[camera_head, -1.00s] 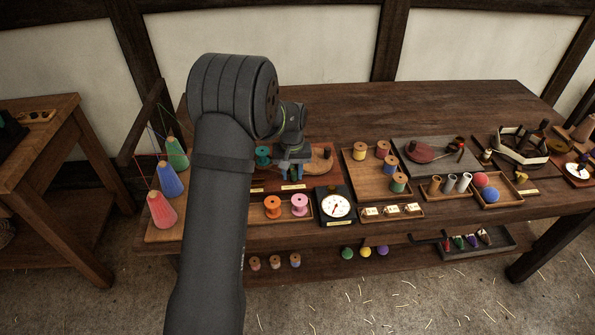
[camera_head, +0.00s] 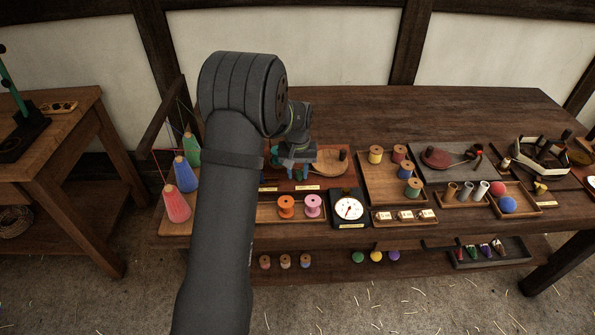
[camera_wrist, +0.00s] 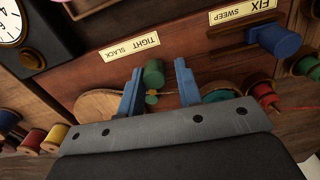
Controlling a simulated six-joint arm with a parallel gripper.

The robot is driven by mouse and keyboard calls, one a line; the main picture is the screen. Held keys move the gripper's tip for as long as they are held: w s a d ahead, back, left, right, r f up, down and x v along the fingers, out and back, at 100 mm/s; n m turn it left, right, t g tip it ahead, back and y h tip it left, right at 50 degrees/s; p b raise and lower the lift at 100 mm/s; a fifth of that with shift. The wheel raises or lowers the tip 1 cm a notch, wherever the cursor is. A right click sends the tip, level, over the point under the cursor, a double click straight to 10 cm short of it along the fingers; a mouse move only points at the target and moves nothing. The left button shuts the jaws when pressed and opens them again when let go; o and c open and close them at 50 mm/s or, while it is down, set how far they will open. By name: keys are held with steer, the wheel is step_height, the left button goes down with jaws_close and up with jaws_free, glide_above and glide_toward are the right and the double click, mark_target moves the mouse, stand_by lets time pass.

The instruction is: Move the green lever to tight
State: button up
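The green lever's knob (camera_wrist: 153,75) stands up from the reddish wooden board in the wrist view. A plate reading TIGHT and SLACK (camera_wrist: 132,47) is fixed beside it. My gripper (camera_wrist: 159,68) is open, with one blue finger on each side of the green knob. Gaps show between the knob and both fingers, and nothing is gripped. In the head view my gripper (camera_head: 293,171) is low over the back of the board, and the green lever is hidden behind it or too small to make out.
A blue knob (camera_wrist: 278,38) with a FIX and SWEEP plate (camera_wrist: 243,12) stands close by on the right in the wrist view. A dial (camera_head: 349,208), an orange spool (camera_head: 286,207) and a pink spool (camera_head: 313,206) stand in front. Coloured cones (camera_head: 176,204) stand left. The table's back is clear.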

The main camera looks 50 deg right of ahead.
steer(key=shift+s+r, duration=0.1)
steer(key=shift+s, duration=0.05)
steer(key=shift+r, duration=3.45)
step_height(320, 180, down, 7)
steer(key=shift+f, duration=0.1)
steer(key=shift+w, duration=0.3)
steer(key=shift+s, duration=0.35)
